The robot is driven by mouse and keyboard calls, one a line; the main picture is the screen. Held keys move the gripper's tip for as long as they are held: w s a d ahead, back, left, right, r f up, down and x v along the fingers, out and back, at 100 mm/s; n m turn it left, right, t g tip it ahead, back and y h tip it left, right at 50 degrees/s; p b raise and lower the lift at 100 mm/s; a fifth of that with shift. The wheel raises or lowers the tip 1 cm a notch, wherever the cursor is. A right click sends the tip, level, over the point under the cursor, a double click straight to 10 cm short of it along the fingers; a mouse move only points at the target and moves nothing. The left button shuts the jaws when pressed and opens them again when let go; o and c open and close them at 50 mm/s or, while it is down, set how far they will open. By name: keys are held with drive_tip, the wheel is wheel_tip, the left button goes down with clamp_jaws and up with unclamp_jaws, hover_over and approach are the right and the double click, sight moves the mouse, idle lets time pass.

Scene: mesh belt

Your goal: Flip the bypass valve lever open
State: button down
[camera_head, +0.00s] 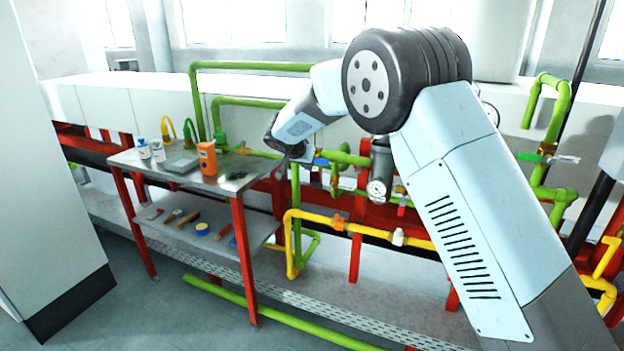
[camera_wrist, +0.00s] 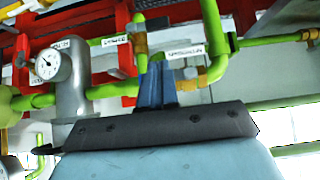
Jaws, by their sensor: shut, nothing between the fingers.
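My gripper (camera_wrist: 157,72) is shut and empty; its blue-grey fingers reach into the pipework in the wrist view. A second brass fitting (camera_wrist: 190,74) sits right of the fingers. White labels (camera_wrist: 185,52) hang near both, upside down and too small to read surely. I cannot tell which is the bypass valve, or whether the fingers touch anything. In the head view, a blue handle (camera_head: 321,161) shows by the green pipes, and my arm partly hides this area.
A grey filter housing with a pressure gauge (camera_head: 377,190) stands right of the valves; the gauge also shows in the wrist view (camera_wrist: 52,65). Yellow pipes (camera_head: 320,216) run below. A red-legged metal bench (camera_head: 200,178) with bottles and tools stands left.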

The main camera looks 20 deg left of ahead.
sight(322, 187)
drive_tip(key=shift+s+a+f, duration=0.1)
drive_tip(key=shift+a+f, duration=0.55)
drive_tip(key=shift+a, duration=0.3)
drive_tip(key=x, duration=1)
